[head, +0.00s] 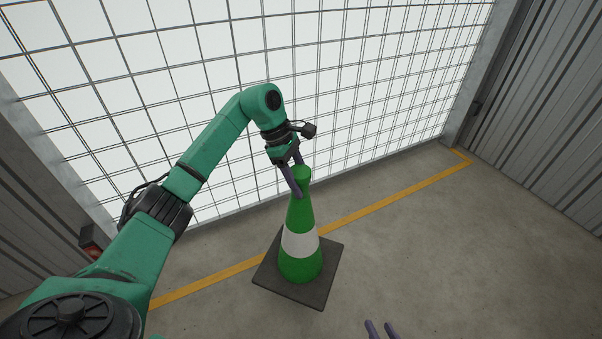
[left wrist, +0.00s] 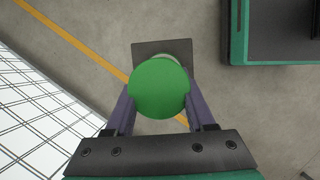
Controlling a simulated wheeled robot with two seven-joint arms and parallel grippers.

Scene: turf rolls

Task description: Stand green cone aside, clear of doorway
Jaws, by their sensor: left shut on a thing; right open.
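The green cone (head: 301,265) has a white band and a dark square base (head: 325,285). It stands upright on the floor, its base over the yellow line, in front of the mesh door. My left gripper (head: 298,180) is shut on the cone's top, one finger on each side. In the left wrist view the cone's round green top (left wrist: 159,88) sits between the fingers and hides most of the base (left wrist: 150,48). My right gripper (head: 381,330) shows only its fingertips at the bottom edge of the head view, open and empty, apart from the cone.
The mesh door (head: 340,75) fills the back. A yellow line (head: 390,201) runs along the floor before it. Corrugated walls stand at the right (head: 550,110) and left (head: 35,190). The concrete floor (head: 470,260) right of the cone is clear.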

